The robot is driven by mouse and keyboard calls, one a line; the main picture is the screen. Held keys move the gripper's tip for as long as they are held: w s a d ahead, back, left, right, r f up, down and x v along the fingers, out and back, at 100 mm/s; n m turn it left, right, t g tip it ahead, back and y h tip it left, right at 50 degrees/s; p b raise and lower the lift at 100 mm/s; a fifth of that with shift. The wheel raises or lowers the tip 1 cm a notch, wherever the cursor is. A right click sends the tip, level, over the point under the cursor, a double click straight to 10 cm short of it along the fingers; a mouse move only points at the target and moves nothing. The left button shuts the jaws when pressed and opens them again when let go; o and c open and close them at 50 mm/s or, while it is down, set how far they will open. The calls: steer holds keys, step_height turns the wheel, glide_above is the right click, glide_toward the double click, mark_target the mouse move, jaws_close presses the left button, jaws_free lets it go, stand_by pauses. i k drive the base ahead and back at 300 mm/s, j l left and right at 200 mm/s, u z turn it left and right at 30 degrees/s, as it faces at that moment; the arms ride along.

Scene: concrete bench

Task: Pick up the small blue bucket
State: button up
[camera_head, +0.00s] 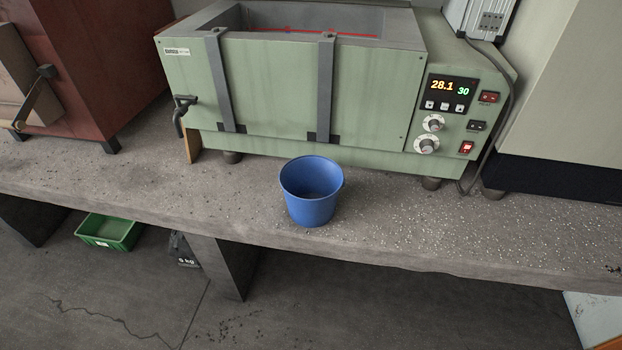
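The small blue bucket (311,205) stands upright on the concrete bench (420,225), close to its front edge, in the head camera view. Its open top faces up and the inside looks empty. No handle shows on it. It stands in front of the green water-bath machine, a small gap away. My gripper is not in this view.
The green machine (280,95) with a lit display stands behind the bucket. A reddish-brown box (95,60) is at the left, a pale cabinet (565,100) at the right. Bench beside the bucket is clear. A green crate (110,232) and a dark weight sit on the floor.

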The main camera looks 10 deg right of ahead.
mark_target(311, 185)
steer(key=i+j, duration=0.25)
steer(key=j, duration=0.15)
steer(key=i+j, duration=0.5)
steer(key=j, duration=0.25)
steer(key=z, duration=0.05)
